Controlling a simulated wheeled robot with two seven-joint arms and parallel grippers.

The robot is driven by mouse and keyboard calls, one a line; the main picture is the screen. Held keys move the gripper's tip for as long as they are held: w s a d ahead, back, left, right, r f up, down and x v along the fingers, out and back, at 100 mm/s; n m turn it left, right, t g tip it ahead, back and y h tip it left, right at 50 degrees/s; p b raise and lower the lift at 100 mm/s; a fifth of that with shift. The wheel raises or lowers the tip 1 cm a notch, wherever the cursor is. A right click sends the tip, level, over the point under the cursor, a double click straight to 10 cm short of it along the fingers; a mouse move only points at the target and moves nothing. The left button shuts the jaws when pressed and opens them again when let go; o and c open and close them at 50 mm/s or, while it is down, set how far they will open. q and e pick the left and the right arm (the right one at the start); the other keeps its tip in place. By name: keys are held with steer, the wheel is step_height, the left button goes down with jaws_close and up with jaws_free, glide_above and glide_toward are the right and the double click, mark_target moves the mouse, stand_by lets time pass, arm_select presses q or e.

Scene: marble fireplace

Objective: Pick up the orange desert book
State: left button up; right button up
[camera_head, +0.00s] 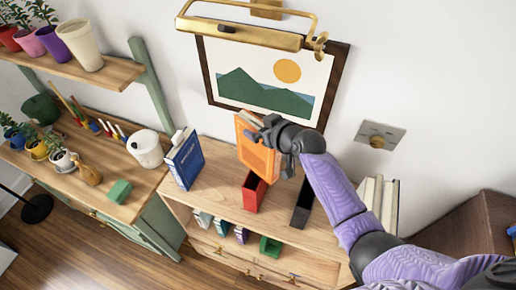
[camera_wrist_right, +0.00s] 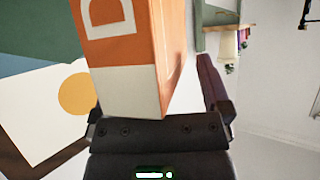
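The orange desert book (camera_head: 257,155) is upright and slightly tilted above the cabinet top, in front of the framed picture. My right gripper (camera_head: 268,131) is at its upper part and appears shut on it; the fingertips are partly hidden. In the right wrist view the book (camera_wrist_right: 125,40) fills the space in front of the palm, showing an orange face with a large "D" and a white end. One dark finger of the right gripper shows beside it; the book hides the other. My left gripper is not in view.
A red bookend (camera_head: 253,192) and a black bookend (camera_head: 302,205) stand on the cabinet top (camera_head: 222,180), below the orange book. A blue book (camera_head: 185,160) stands at left, white books (camera_head: 380,195) at right. The framed picture (camera_head: 270,75) hangs close behind.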

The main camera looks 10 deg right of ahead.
jaws_close()
stand_by(1.2)
